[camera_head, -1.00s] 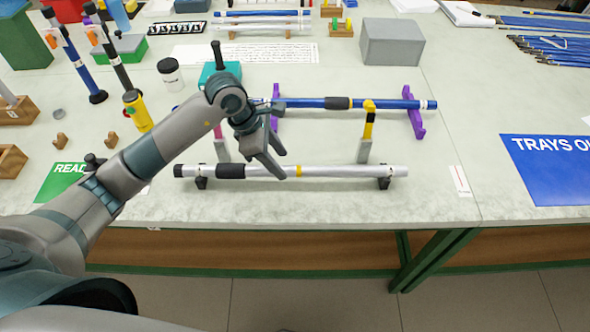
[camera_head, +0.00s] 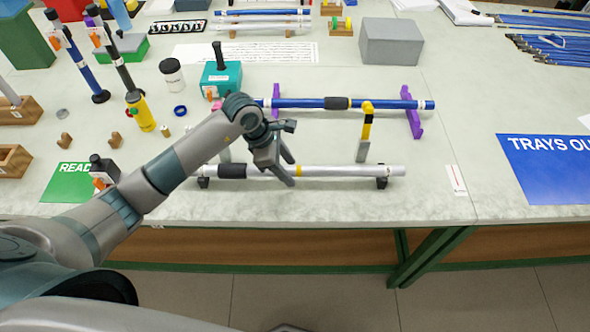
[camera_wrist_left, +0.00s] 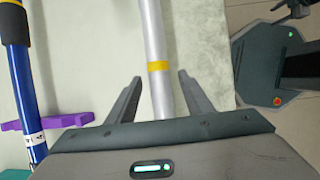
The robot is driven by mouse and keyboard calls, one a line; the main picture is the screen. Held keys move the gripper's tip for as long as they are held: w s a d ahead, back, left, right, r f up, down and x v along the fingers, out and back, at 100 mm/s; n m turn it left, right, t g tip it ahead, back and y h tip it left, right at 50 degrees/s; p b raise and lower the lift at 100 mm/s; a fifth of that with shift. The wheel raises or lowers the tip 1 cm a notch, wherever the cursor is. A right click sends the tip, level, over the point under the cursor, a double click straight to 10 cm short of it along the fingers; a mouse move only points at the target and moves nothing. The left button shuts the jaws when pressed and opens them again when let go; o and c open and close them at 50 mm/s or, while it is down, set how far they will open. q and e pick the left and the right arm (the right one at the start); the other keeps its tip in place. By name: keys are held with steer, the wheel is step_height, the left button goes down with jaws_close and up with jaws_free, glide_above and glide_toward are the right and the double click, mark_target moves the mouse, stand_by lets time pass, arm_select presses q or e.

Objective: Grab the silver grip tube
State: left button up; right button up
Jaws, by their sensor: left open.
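The silver grip tube (camera_head: 340,171) lies level across two black holders (camera_head: 382,183) near the table's front edge. It has a black sleeve at its left part and a yellow band near its middle. My left gripper (camera_head: 291,173) is open at the tube, close to the yellow band. In the left wrist view the tube (camera_wrist_left: 154,45) runs between the two open fingers (camera_wrist_left: 160,90), with a gap on each side. The tube's near part is hidden behind the gripper body. My right gripper is not clearly seen in the head view.
Behind lies a blue tube (camera_head: 300,103) on purple holders (camera_head: 413,124). A yellow and grey upright piece (camera_head: 365,130) stands between the tubes. A grey box (camera_head: 391,42) and a teal box (camera_head: 222,80) are farther back.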

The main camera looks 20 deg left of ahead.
mark_target(295, 167)
arm_select(q)
steer(key=c, duration=1.2)
steer(key=shift+r, duration=0.1)
arm_select(e)
steer(key=shift+d, duration=0.1)
arm_select(q)
steer(key=shift+r+b, duration=0.55)
steer(key=shift+r, duration=0.2)
step_height(295, 167, up, 2)
steer(key=shift+d+r+b, duration=0.1)
steer(key=shift+r+b, duration=0.1)
steer(key=shift+b, duration=0.45)
steer(key=s+d+r+b, duration=0.3)
steer(key=s+d+r, duration=0.4)
steer(key=d, duration=0.2)
arm_select(e)
steer(key=w+a+f+t, duration=0.2)
steer(key=w+f, duration=0.1)
steer(key=w, duration=0.4)
steer(key=shift+a+f+y, duration=0.3)
steer(key=shift+a+f, duration=0.05)
steer(key=shift+a, duration=0.05)
steer(key=shift+s, duration=0.1)
